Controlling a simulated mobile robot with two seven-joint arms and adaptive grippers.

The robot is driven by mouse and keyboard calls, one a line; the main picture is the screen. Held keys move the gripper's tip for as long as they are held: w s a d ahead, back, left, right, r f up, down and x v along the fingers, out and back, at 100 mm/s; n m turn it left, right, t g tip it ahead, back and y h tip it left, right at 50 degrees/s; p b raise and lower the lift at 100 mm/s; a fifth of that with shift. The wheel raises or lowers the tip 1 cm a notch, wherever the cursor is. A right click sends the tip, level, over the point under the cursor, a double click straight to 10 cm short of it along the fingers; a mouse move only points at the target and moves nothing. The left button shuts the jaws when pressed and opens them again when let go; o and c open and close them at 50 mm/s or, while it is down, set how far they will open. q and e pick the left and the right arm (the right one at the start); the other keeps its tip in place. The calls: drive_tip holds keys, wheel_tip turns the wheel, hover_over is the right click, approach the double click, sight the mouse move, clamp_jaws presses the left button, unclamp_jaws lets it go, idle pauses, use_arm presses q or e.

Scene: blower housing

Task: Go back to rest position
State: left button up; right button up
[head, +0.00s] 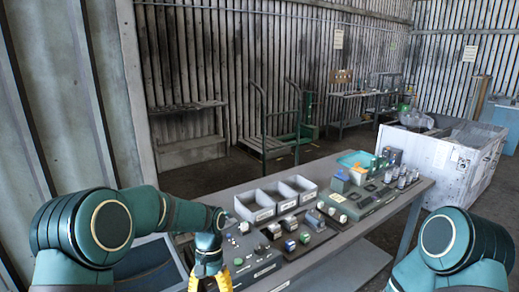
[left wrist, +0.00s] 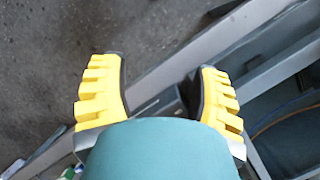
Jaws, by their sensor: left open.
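My left gripper (head: 210,284) is at the bottom of the head view, at the near left end of the workbench (head: 345,240). Its yellow fingers also show in the left wrist view (left wrist: 160,95), spread apart with nothing between them. Below them are a grey metal frame edge and the dark floor. My right arm comes in at the lower right of the head view, and its gripper is outside the picture.
The bench carries three white bins (head: 262,214), small parts on dark boards and a teal tray (head: 352,159). A blue container (head: 150,268) stands at the lower left. A large white crate (head: 440,165) stands behind right. A green cart (head: 285,142) stands on open floor beyond.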

use_arm(q)
wheel_tip(320, 180, down, 8)
drive_tip(key=d+h, duration=0.1)
drive_tip(key=s+d+f+n+t+h+b, duration=0.1)
drive_tip(key=s+f+n+t+h+b, duration=0.2)
drive_tip(key=s+f, duration=1.2)
drive_tip(key=s+n+t+b, duration=0.1)
drive_tip(key=s+t+b, duration=0.1)
drive_tip(key=shift+d+f+t, duration=0.25)
drive_tip(key=shift+t, duration=0.15)
use_arm(e)
wheel_tip(320, 180, down, 6)
drive_tip(key=shift+w+a+f, duration=0.15)
drive_tip(key=shift+w+a, duration=0.05)
drive_tip(key=shift+w, duration=0.05)
